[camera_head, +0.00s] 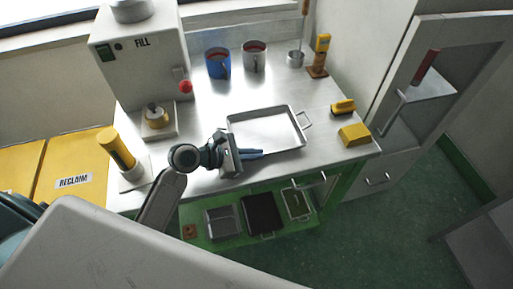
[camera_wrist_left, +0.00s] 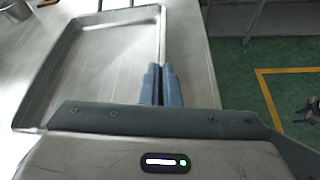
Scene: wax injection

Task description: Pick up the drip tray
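The drip tray (camera_head: 268,131) is a shallow grey metal tray on the steel worktop, with a wire handle at its right end. In the left wrist view the tray (camera_wrist_left: 95,70) fills the upper left, one long wall running up to my fingers. My left gripper (camera_head: 258,153) is at the tray's near long edge. Its two blue fingers (camera_wrist_left: 161,85) are close together, one on each side of the wall, and look shut on it. I cannot tell any gap between tray and worktop. My right gripper does not show clearly; a dark part at the left wrist view's right edge may belong to it.
Behind the tray stand a blue mug (camera_head: 217,63), a grey mug (camera_head: 254,56) and the FILL machine (camera_head: 142,60). Yellow blocks (camera_head: 354,134) lie to the right. A yellow-handled tool (camera_head: 117,149) stands left. Trays (camera_head: 263,214) sit on the green lower shelf.

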